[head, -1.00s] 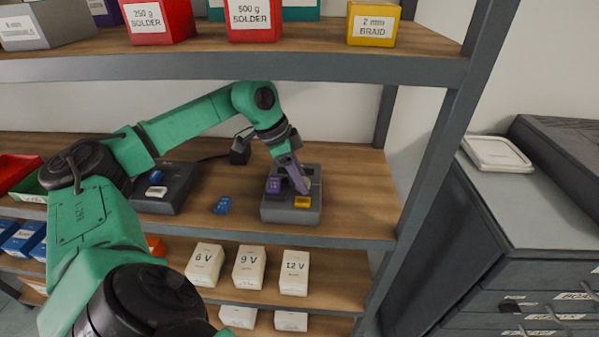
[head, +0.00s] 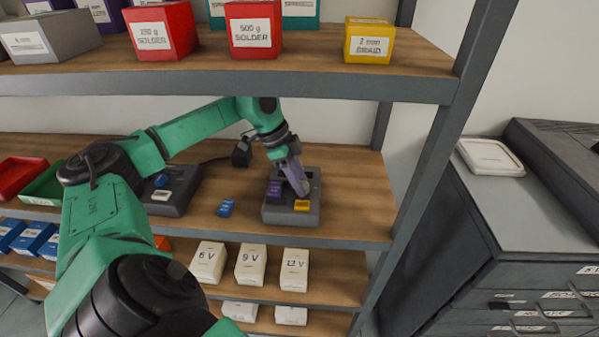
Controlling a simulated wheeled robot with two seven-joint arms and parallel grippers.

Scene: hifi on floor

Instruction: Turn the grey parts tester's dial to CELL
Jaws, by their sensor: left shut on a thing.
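The grey tester (head: 280,219) is a box on the middle shelf, with a purple block (head: 274,190) and a yellow block (head: 301,205) on top. My left gripper (head: 303,191) reaches down onto the tester's top, its purple fingers between and behind the two blocks. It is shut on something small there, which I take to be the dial. The fingers hide the dial, so its pointer and the CELL mark cannot be read. My right gripper is not in view.
A darker grey device (head: 180,198) with white and blue pieces stands left of the tester. A loose blue part (head: 226,208) lies between them. The upper shelf (head: 300,85) overhangs my arm. A grey post (head: 425,150) stands to the right. White voltage boxes (head: 250,265) sit below.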

